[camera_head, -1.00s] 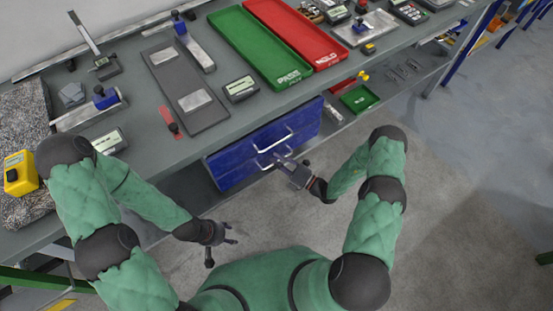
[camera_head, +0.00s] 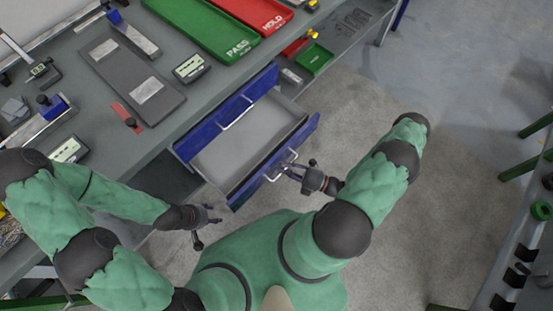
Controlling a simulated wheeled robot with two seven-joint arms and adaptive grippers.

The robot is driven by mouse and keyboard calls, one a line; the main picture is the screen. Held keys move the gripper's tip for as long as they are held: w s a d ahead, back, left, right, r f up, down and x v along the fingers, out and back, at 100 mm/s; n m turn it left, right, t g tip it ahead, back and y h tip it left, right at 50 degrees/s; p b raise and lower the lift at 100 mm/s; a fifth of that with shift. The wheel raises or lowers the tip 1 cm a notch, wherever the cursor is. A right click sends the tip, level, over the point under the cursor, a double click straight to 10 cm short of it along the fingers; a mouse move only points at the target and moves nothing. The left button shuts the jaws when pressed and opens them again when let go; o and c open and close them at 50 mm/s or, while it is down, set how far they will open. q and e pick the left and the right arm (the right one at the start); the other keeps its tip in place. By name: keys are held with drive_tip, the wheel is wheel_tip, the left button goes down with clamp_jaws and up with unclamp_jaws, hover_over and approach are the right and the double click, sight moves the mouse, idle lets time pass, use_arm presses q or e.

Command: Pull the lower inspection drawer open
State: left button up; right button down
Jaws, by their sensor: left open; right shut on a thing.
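The lower inspection drawer (camera_head: 309,128) is blue-fronted and stands well out from under the table. Its grey inside (camera_head: 240,143) shows and looks empty. The upper drawer (camera_head: 207,130) is blue too, with a pale bar handle, and sits flush above it. My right gripper (camera_head: 290,168) is shut on the lower drawer's handle (camera_head: 275,178), at the middle of its front; the fingers partly hide the handle. My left gripper (camera_head: 207,222) is open and empty, left of the drawer and apart from it.
The grey table (camera_head: 190,112) holds a green PASS tray (camera_head: 205,32), a red HOLD tray (camera_head: 262,14), a dark plate (camera_head: 130,80) and gauges. A small green tray (camera_head: 315,59) lies on the lower shelf. A rack (camera_head: 510,240) stands at right. The floor between is clear.

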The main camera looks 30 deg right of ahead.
drive_tip(key=shift+s+d, duration=0.2)
drive_tip(key=shift+s, duration=0.2)
drive_tip(key=c, duration=1.4)
unclamp_jaws()
drive_tip(key=v, duration=1.2)
drive_tip(key=shift+f, duration=0.1)
